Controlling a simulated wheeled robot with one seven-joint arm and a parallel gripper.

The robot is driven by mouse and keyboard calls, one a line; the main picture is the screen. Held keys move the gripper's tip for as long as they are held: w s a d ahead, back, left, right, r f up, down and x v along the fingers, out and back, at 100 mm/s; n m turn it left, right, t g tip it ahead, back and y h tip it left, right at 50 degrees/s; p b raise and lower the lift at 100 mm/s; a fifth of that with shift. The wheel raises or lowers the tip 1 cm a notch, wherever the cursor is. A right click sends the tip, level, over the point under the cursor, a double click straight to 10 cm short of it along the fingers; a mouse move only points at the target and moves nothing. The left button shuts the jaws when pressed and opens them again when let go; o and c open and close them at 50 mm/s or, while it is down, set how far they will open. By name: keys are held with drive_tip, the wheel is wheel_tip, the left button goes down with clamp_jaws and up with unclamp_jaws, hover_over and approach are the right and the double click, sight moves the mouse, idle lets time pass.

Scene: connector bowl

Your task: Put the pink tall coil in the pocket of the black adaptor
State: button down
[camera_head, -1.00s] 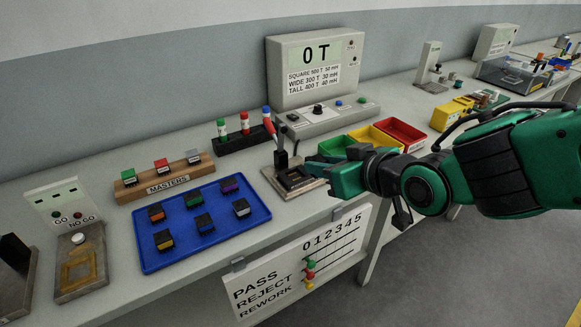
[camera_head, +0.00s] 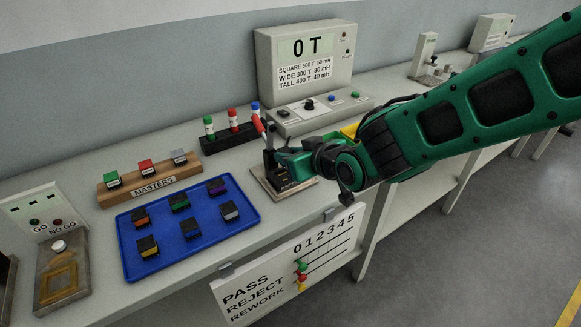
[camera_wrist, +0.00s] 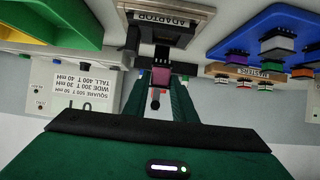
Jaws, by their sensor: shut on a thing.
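The black adaptor (camera_head: 283,182) sits on a light plate near the table's front edge, with a red-handled lever (camera_head: 259,126) standing at its back left. My gripper (camera_head: 285,163) is over the adaptor and covers part of it. In the wrist view my gripper (camera_wrist: 160,84) is shut on the pink tall coil (camera_wrist: 161,76), a pinkish body between the green fingers with dark parts at its ends. The plate labelled ADAPTOR (camera_wrist: 183,17) lies just beyond the fingertips. The pocket is hidden, and I cannot tell whether the coil touches it.
A blue tray (camera_head: 160,232) with several coils lies to the left, behind it the MASTERS rack (camera_head: 150,188). A marker holder (camera_head: 234,139) and the meter (camera_head: 305,68) stand behind the adaptor. A yellow bin (camera_head: 350,130) is partly behind my arm.

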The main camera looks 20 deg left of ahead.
drive_tip(key=shift+w+a+f, duration=0.25)
drive_tip(key=shift+f, duration=1.95)
drive_tip(key=shift+f, duration=0.1)
drive_tip(key=c, duration=1.5)
unclamp_jaws()
drive_tip(key=shift+o, duration=0.2)
drive_tip(key=shift+s+d+r, duration=0.2)
drive_tip(key=shift+d+r, duration=0.05)
drive_tip(key=shift+r, duration=0.05)
drive_tip(key=v, duration=1.1)
drive_tip(key=shift+s, duration=0.2)
drive_tip(key=shift+w+d, duration=0.1)
drive_tip(key=shift+d, duration=0.1)
